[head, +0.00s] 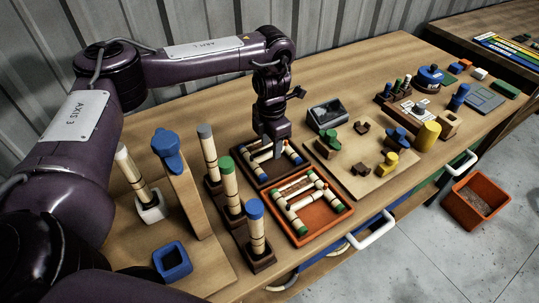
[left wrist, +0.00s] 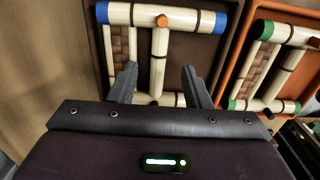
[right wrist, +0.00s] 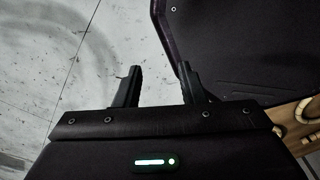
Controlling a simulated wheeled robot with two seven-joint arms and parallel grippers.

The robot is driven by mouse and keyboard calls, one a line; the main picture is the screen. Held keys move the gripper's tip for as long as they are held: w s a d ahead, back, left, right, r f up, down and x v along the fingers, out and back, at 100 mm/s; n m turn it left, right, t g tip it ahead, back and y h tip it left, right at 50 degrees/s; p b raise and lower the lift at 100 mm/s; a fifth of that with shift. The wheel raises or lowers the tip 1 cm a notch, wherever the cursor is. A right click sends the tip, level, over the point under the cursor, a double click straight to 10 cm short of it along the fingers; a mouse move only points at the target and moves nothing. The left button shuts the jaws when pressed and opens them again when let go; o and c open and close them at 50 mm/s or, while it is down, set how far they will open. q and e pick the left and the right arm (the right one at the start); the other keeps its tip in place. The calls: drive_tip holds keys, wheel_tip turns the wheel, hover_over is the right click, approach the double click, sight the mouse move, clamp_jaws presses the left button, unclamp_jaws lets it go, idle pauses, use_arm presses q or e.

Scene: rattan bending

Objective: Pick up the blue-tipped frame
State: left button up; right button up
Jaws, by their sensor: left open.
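The blue-tipped frame (head: 293,155) is made of pale rods with dark bands and blue ends, and lies in a dark brown tray (head: 264,184). In the left wrist view the blue-tipped frame (left wrist: 120,14) shows a woven panel, a middle rod and an orange peg end. My left gripper (head: 276,148) points down over this frame, open, with nothing held. In the left wrist view the open left fingers (left wrist: 159,84) lie on either side of the middle rod; I cannot tell their height above it. My right gripper (right wrist: 161,85) is open and empty over the grey floor.
An orange tray (head: 312,239) with a green-tipped frame (head: 301,187) sits just beside the dark tray. Upright posts with green (head: 229,180) and blue (head: 256,225) tops stand to the left.

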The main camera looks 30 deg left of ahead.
sight(271, 152)
use_arm(q)
drive_tip(key=shift+w+f, duration=0.1)
drive_tip(key=shift+f, duration=0.85)
drive_tip(key=shift+w+a+f, duration=0.1)
drive_tip(key=shift+f, duration=0.45)
clamp_jaws()
use_arm(e)
drive_tip(key=shift+w+a+f, duration=0.15)
drive_tip(key=shift+w+a, duration=0.25)
drive_tip(key=shift+w, duration=0.35)
